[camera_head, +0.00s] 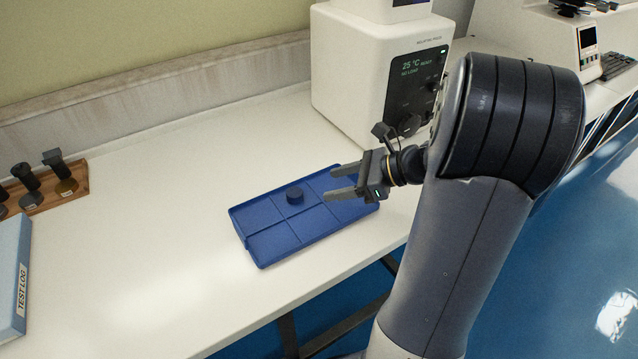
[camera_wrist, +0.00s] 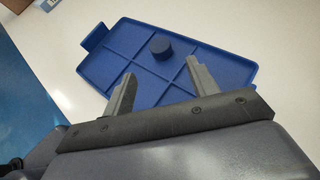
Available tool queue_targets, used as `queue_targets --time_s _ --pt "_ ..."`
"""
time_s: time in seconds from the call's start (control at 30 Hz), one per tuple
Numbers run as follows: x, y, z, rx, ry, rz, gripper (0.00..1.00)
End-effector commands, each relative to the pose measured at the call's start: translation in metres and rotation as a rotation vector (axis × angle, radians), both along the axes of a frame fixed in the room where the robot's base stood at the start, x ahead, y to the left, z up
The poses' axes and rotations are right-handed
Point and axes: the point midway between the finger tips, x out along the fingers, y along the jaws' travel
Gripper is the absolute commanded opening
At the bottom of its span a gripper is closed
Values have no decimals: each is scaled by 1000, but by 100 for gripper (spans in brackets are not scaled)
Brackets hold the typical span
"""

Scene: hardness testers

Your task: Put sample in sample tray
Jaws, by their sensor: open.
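The blue sample tray (camera_head: 268,238) lies flat on the white bench, divided by low ribs into several shallow compartments. The sample, a small dark cylinder (camera_head: 294,196), stands upright in the tray, in a back-row compartment near the middle. In the wrist view the tray (camera_wrist: 108,62) spans the upper middle, and the sample (camera_wrist: 160,47) sits beyond my fingertips. My gripper (camera_head: 342,182) is open and empty, over the right end of the tray, to the right of the sample and apart from it. Its two fingers also show in the wrist view (camera_wrist: 160,75), pointing toward the tray.
A white tester with a dark display (camera_head: 416,85) stands behind the tray. A wooden rack (camera_head: 60,190) with dark tools is at the left, near a blue test log binder (camera_head: 12,275). The bench left of the tray (camera_head: 150,250) is clear.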

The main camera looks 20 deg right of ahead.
Motion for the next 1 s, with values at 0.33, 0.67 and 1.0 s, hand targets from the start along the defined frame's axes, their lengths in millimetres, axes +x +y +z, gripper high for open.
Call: queue_targets --time_s 0.33,0.67,1.0 --pt "-11 -16 10 0 0 1 56" --pt "-9 -13 8 1 1 2 56" --pt "16 25 -18 1 2 6 56"
